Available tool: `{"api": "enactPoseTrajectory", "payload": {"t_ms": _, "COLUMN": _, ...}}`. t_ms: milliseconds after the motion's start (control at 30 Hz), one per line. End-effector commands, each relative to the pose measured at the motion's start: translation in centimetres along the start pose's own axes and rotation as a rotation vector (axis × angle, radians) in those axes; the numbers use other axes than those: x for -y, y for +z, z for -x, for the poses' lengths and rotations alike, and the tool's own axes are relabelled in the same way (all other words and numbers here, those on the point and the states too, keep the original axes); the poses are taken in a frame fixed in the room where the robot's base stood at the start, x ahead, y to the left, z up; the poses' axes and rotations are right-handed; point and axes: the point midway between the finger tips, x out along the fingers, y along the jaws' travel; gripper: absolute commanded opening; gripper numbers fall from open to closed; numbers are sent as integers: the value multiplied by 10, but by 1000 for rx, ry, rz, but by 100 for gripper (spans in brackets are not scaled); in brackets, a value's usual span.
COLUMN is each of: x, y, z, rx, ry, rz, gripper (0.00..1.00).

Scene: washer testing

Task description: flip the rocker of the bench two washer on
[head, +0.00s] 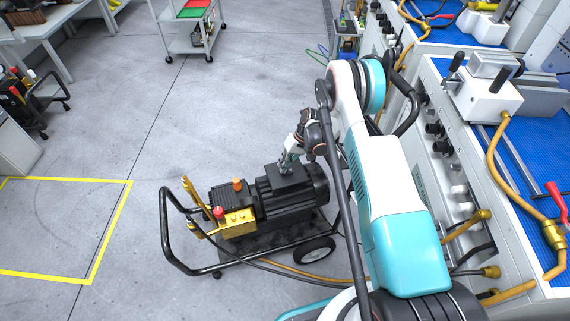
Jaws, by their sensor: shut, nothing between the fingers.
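A pressure washer (312,207) with a black motor, a brass-yellow pump head and a red knob sits on a black wheeled cart on the floor, left of the near bench. I take it for the bench two washer, but no label shows. Its rocker is too small or hidden to make out. My gripper (284,168) points down over the dark box on top of the motor. Its fingers are shut and hold nothing. It is close above or touching the box; I cannot tell which.
The near bench (434,150) with a blue mat, valves and hoses stands on the right. Hoses run between the cart and bench. Another cart (40,108) stands at the far left and a trolley (191,30) at the back. The floor left of the washer is clear, with a yellow marked square.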

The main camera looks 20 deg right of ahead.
Motion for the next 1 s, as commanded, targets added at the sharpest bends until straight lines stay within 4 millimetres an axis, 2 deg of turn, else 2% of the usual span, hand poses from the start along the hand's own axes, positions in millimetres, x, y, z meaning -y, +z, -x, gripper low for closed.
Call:
{"api": "enactPoseTrajectory", "payload": {"t_ms": 267, "x": 2, "y": 0, "z": -2, "rx": 3, "ry": 35, "rz": 1, "gripper": 0}}
{"api": "enactPoseTrajectory", "payload": {"t_ms": 500, "x": 4, "y": 0, "z": -12, "rx": 3, "ry": 228, "rz": 0, "gripper": 0}}
{"api": "enactPoseTrajectory", "payload": {"t_ms": 1000, "x": -5, "y": 0, "z": -6, "rx": 3, "ry": 221, "rz": -3, "gripper": 0}}
